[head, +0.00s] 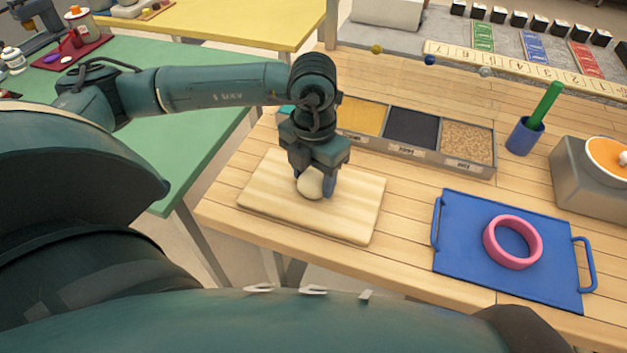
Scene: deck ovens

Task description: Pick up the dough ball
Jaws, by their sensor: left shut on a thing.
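The dough ball (309,187) is pale and rounded. It is at the middle of a light wooden board (350,222) on the wooden table. My left gripper (315,184) points down over the board and is shut on the dough ball, with a finger showing at its right side. The gripper hides the top of the ball. I cannot tell whether the ball still touches the board. My right gripper is not in view.
A blue tray (463,263) with a pink ring (487,240) lies to the right. A bin with compartments (478,170) stands behind the board. A blue cup (523,137) holds a green stick (546,103). A grey scale-like box (580,185) is at far right.

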